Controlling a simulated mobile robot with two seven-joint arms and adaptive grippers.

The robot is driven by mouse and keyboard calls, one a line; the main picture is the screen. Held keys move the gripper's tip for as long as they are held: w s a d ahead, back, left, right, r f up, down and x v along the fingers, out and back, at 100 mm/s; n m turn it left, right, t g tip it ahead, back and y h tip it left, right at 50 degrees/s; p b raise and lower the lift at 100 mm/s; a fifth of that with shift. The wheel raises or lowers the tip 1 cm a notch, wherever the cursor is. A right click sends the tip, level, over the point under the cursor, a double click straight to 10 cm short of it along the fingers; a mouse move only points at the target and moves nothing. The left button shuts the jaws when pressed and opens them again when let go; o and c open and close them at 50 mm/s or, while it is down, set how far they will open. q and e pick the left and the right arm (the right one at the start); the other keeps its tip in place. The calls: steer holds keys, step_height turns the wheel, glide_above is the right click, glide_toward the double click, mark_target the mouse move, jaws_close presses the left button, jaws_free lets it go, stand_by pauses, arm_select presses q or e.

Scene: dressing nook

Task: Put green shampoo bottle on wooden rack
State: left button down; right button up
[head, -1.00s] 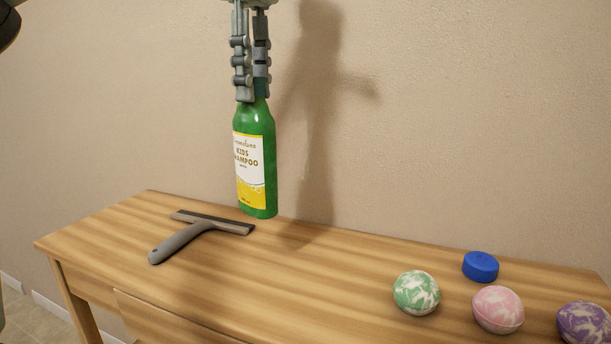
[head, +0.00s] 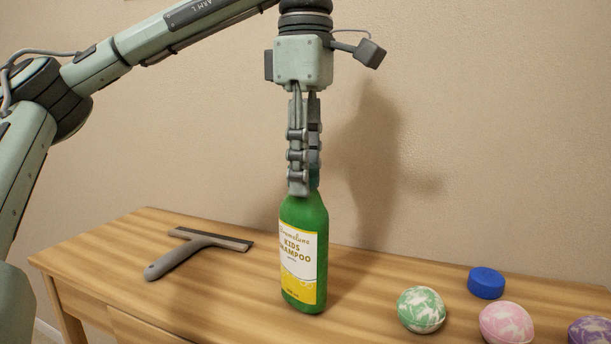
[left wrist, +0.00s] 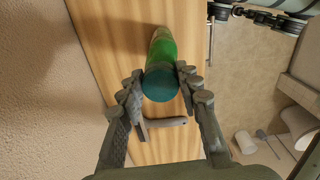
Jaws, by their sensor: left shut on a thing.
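The green shampoo bottle (head: 318,235), with a white and yellow label, is upright in the head view. My left gripper (head: 304,186) points down from above and is shut on its top. In the left wrist view, the teal cap (left wrist: 160,84) sits between the two fingers, with the green body (left wrist: 163,48) beyond it. The bottle is over the wooden table (head: 215,300); I cannot tell whether its base touches the top. I see no separate wooden rack. My right gripper is not in view.
A grey squeegee (head: 190,254) lies left of the bottle. To the right are a green-white ball (head: 421,310), a pink-white ball (head: 507,324), a purple-white ball (head: 590,332) and a blue puck (head: 486,283). The wall stands behind the table.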

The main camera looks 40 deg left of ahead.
arm_select(q)
steer(key=shift+f, duration=0.25)
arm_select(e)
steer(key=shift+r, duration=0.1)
arm_select(q)
steer(key=c, duration=1.1)
jaws_free()
steer(key=shift+o, duration=0.2)
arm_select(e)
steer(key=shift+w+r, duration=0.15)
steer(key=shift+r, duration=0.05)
arm_select(q)
steer(key=shift+r, duration=0.25)
step_height(320, 180, up, 6)
steer(key=shift+r+p, duration=0.2)
steer(key=shift+p, duration=1)
steer(key=shift+r, duration=2.7)
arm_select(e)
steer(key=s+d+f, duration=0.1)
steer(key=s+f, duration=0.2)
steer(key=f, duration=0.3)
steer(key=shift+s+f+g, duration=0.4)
